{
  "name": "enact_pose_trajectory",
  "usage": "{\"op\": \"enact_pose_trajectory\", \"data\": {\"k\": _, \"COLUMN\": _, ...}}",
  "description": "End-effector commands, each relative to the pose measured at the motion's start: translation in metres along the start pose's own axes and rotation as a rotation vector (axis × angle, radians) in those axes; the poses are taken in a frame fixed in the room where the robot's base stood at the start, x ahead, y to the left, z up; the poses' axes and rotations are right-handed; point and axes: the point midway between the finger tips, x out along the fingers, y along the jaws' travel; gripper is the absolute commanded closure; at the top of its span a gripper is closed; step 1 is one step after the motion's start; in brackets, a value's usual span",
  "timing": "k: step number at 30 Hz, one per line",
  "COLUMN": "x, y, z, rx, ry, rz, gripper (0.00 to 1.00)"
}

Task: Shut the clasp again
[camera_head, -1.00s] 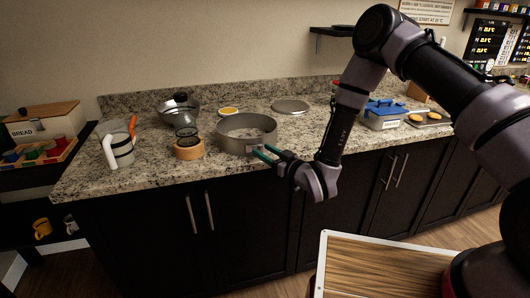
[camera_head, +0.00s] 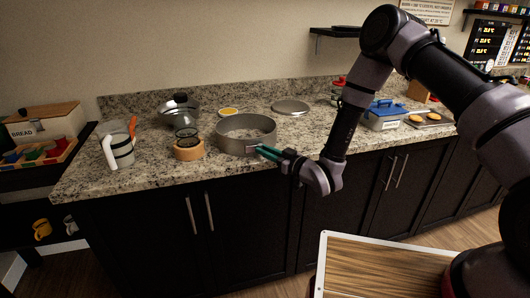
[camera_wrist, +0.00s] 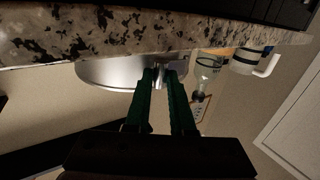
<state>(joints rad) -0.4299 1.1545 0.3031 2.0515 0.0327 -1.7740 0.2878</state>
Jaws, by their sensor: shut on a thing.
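The grey round springform pan (camera_head: 232,143) stands on the granite counter near its front edge. In the wrist view, which is upside down, the pan's wall (camera_wrist: 108,72) is beyond my fingers. My gripper (camera_head: 264,152) reaches the front right of the pan's wall with its green fingers close together. In the wrist view my gripper (camera_wrist: 162,76) has its fingertips at the wall, on either side of a small metal clasp lever (camera_wrist: 160,82). The gripper is shut on this lever. Most of the clasp is hidden by the fingers, so its exact angle cannot be told.
Behind are a yellow-filled dish (camera_head: 228,112) and a round metal disc (camera_head: 291,107).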

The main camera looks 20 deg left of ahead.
Motion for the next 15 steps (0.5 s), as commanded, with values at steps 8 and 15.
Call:
{"op": "enact_pose_trajectory", "data": {"k": 8, "x": 0.0002, "y": -0.0005, "z": -0.0005, "rx": -0.001, "ry": 0.001, "rz": 0.0, "gripper": 0.51}}
{"op": "enact_pose_trajectory", "data": {"k": 15, "x": 0.0, "y": -0.0004, "z": -0.0002, "rx": 0.0, "ry": 0.001, "rz": 0.001, "gripper": 0.48}}
